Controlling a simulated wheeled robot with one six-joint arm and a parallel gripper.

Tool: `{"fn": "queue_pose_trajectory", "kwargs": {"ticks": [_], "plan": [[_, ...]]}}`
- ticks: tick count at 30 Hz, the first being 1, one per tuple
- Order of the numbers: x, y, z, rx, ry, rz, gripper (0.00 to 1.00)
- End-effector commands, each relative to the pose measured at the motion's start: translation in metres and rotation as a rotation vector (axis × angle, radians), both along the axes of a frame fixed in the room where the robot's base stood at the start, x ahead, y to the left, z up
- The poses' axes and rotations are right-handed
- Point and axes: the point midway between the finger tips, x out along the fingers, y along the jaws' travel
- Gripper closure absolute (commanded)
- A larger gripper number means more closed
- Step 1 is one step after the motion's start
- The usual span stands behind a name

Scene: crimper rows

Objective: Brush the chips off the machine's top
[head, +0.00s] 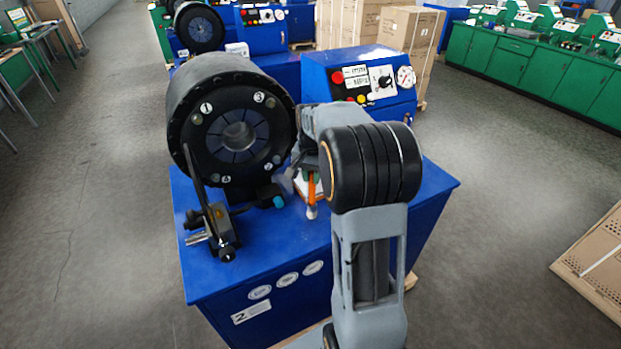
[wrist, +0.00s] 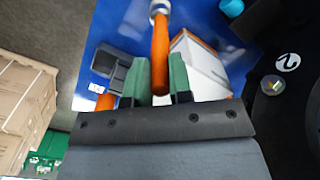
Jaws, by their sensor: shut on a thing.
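My gripper (wrist: 163,78) is shut on the orange handle of a brush (wrist: 160,45), with its green fingers on either side. The brush's pale metal end (wrist: 158,8) points away from the jaws; its bristles are cut off in the wrist view. In the head view the brush (head: 311,190) hangs roughly upright, with its pale lower end over or at the blue machine top (head: 285,238). I cannot tell whether it touches. My arm partly hides the gripper there. I cannot make out any chips on the blue top.
The black round crimper head (head: 235,128) stands at the left, with a black bracket (head: 218,230) before it. A white-and-orange box (wrist: 200,68) and a dark grey object (wrist: 118,75) lie close to the fingers. A blue control box (head: 360,78) stands behind.

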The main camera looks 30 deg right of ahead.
Motion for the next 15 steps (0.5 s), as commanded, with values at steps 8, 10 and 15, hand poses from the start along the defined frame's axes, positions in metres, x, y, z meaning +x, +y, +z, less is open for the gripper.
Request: {"fn": "queue_pose_trajectory", "kwargs": {"ticks": [8, 10, 15], "plan": [[0.0, 0.001, 0.03, 0.001, 0.001, 0.002, 1.0], [0.0, 0.002, 0.036, 0.0, 0.0, 0.003, 1.0], [0.001, 0.002, 0.049, 0.0, 0.0, 0.004, 1.0]]}}
